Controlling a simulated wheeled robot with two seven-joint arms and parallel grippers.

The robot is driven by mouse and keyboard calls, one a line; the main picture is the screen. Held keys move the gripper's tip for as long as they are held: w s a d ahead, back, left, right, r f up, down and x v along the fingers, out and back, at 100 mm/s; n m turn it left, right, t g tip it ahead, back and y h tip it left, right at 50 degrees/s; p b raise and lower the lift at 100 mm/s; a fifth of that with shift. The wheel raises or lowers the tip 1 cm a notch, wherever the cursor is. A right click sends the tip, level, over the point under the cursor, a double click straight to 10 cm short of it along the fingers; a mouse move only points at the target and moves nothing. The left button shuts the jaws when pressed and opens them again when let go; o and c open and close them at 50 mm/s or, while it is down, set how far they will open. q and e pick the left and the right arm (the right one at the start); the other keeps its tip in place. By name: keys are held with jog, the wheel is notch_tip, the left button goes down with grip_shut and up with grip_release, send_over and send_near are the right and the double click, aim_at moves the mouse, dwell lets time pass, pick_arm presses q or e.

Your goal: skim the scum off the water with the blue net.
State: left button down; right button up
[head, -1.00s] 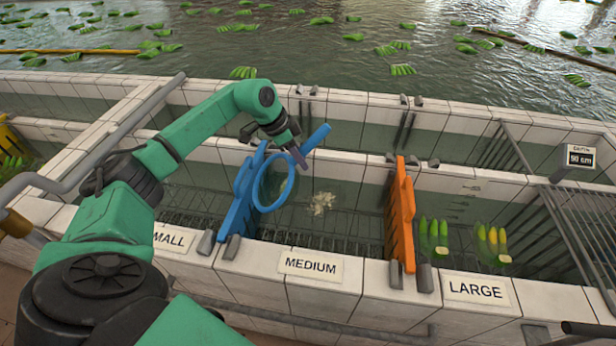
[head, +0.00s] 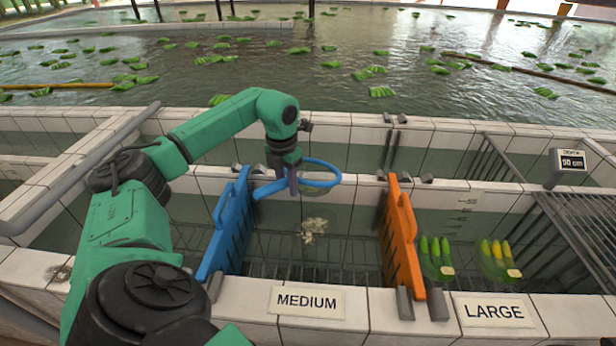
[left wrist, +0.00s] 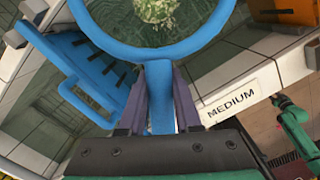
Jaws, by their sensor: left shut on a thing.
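My left gripper (head: 293,184) is shut on the handle of the blue net and holds it above the medium channel. The net's blue hoop (head: 336,178) points to the right in the head view. In the left wrist view the handle (left wrist: 159,90) lies between the two fingers, and part of the hoop (left wrist: 150,55) shows at the top. The pale scum (head: 314,226) floats on the water in the medium channel, below and apart from the net. In the left wrist view the scum (left wrist: 156,10) shows through the hoop. My right gripper is not in view in the head view.
A blue gate (head: 226,225) stands left of the scum and an orange gate (head: 402,240) stands right. Bananas (head: 435,256) float in the large channel. A tiled wall (head: 350,197) runs behind the medium channel. Water between the gates is otherwise clear.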

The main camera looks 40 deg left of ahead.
pick_arm(q)
jog(key=shift+w+a+f+m, duration=0.1)
jog(key=shift+a+f+m, duration=0.1)
jog(key=shift+m, duration=0.6)
jog(key=shift+d+f+b, duration=0.1)
jog(key=shift+f+b, duration=0.15)
jog(key=shift+b, duration=0.1)
jog(key=shift+w+d+f+b, duration=0.1)
jog(key=shift+f+b, duration=0.2)
jog(key=shift+f, duration=0.05)
notch_tip(320, 180, down, 27)
jog(key=b, duration=2.3)
notch_tip(320, 180, up, 29)
jog(key=p, duration=2.4)
jog(key=shift+f, duration=0.2)
